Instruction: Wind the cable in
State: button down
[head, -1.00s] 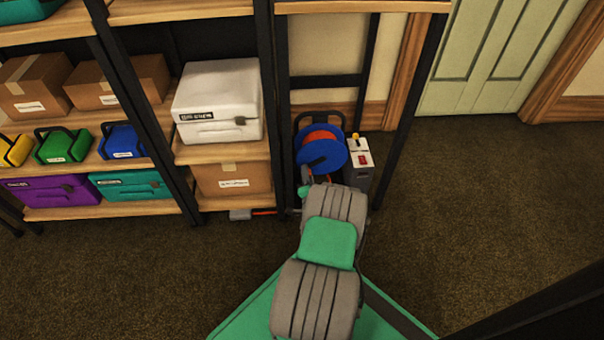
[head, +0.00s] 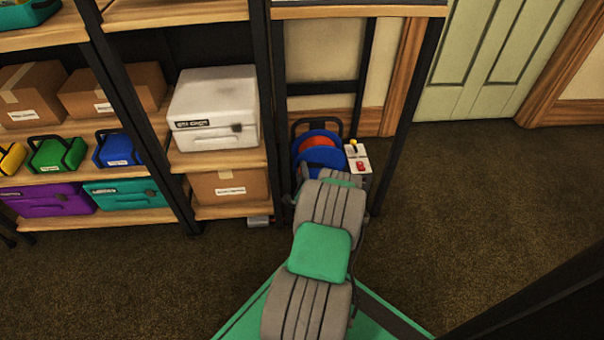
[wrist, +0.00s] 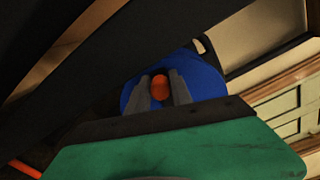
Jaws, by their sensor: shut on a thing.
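The cable reel (head: 321,156), with blue discs and orange cable between them, stands in the bay under the right shelf. In the head view my arm covers its lower part and hides my fingertips. In the wrist view my gripper (wrist: 160,90) has its two grey fingers closed on a small orange knob (wrist: 160,86), in front of the reel's blue disc (wrist: 203,77). The knob looks like the reel's crank handle. A grey block, perhaps the cable's end (head: 259,221), lies on the floor just left of the bay's post. An orange strip shows at the wrist view's lower left.
A white box with a red switch and yellow knob (head: 358,162) stands right of the reel. Black shelf posts (head: 405,115) flank the bay. Shelves at left hold a white case (head: 213,108), cartons and coloured cases. The carpet at right (head: 480,200) is clear.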

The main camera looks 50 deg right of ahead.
jog(key=shift+s+d+r+m, duration=0.1)
jog(key=shift+d+r+m, duration=0.15)
jog(key=shift+m, duration=0.15)
jog(key=c, duration=1.4)
grip_release()
jog(key=shift+o, duration=1)
jog(key=shift+a, duration=0.15)
